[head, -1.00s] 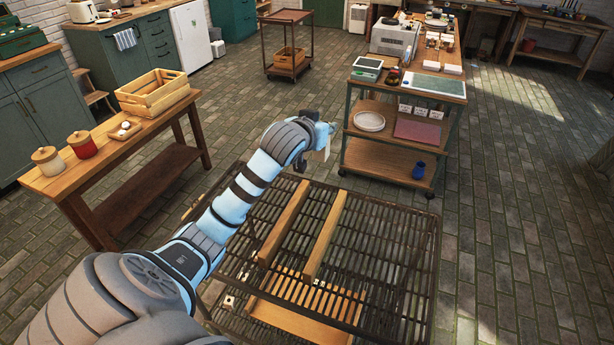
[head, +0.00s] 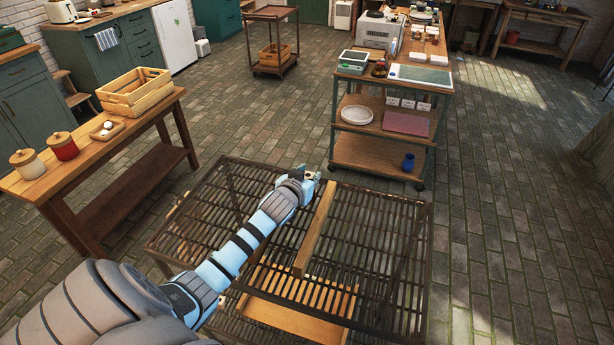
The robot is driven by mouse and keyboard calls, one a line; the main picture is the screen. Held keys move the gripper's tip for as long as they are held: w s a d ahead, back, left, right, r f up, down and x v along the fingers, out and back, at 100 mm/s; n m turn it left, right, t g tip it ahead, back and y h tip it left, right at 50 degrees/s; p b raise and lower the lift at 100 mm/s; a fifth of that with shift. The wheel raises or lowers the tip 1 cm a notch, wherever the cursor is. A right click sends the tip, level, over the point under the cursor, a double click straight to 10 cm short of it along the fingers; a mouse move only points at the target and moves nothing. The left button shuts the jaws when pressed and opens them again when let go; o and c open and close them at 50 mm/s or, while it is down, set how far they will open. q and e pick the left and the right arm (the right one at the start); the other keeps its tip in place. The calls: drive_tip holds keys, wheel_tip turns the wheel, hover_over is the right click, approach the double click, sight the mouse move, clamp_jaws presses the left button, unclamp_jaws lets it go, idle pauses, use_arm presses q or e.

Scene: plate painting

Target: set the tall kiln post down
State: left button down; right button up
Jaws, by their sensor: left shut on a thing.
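My left gripper (head: 308,177) is over the far edge of a dark metal slatted rack (head: 385,225). It is shut on the tall kiln post (head: 317,178), of which only a small pale part shows beside the fingers. The rest of the post is hidden, and I cannot tell whether its lower end touches the rack. My right gripper is out of view.
At left a wooden table (head: 75,172) holds a crate (head: 135,92) and jars. Right of the rack the brick floor is clear.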

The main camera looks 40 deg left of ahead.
use_arm(q)
drive_tip(key=c, duration=1.2)
unclamp_jaws()
drive_tip(key=shift+s+r, duration=0.15)
drive_tip(key=shift+s, duration=0.05)
drive_tip(key=p+v, duration=0.2)
drive_tip(key=v, duration=0.9)
drive_tip(key=shift+s+d+r, duration=0.1)
drive_tip(key=shift+s+d, duration=0.1)
drive_tip(key=shift+s, duration=0.15)
